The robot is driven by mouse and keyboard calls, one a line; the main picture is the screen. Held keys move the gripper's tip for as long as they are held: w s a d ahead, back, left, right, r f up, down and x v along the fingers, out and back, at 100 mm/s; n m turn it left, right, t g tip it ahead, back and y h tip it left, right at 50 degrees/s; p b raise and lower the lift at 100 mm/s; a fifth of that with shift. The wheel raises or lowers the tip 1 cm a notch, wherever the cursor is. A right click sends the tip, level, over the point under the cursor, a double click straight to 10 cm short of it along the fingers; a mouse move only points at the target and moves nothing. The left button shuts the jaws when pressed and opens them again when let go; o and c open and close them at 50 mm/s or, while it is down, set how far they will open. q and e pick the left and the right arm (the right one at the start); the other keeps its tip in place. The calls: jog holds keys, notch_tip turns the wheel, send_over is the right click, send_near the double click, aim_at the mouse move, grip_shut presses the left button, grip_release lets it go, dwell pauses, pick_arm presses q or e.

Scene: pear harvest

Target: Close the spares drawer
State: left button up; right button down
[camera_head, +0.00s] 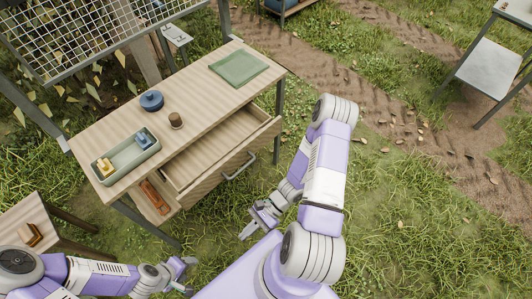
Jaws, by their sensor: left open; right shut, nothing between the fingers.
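A wooden workbench (190,110) stands at the upper left. A wide wooden drawer (215,182) with a metal bar handle (240,165) is pulled out of its front, and the part of its inside that shows looks empty. To its left, a narrower wooden compartment (160,213) holds an orange-red item (155,196); I cannot tell whether it is a drawer. No label shows which is the spares drawer. My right gripper (252,228) is shut and empty, below the wide drawer in the picture and apart from it. My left gripper (188,272) is open and empty at the bottom.
On the bench top are a green tray (106,178) with yellow and blue pieces, a blue round object (151,100), a brown cup-like object (176,120) and a green mat (238,67). A small wooden table (20,215) stands at left. Grass right of the bench is open.

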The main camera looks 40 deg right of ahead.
jog(key=w+d+m+t+b, duration=0.2)
jog(key=w+d+m+t, duration=0.55)
jog(key=d+t, duration=0.2)
jog(key=m+t+h+b, duration=0.2)
jog(key=m+t+h, duration=0.6)
jog(key=m+h, duration=0.3)
send_near(259, 144)
jog(key=shift+n+h, duration=0.4)
jog(key=shift+n, duration=0.25)
jog(key=w, duration=0.2)
jog(key=w+b, duration=0.1)
jog(key=w, duration=0.1)
jog(key=w+a+b, duration=0.1)
jog(key=w, duration=0.1)
jog(key=shift+w, duration=0.4)
pick_arm(q)
notch_tip(259, 144, down, 7)
jog(key=shift+r, duration=0.15)
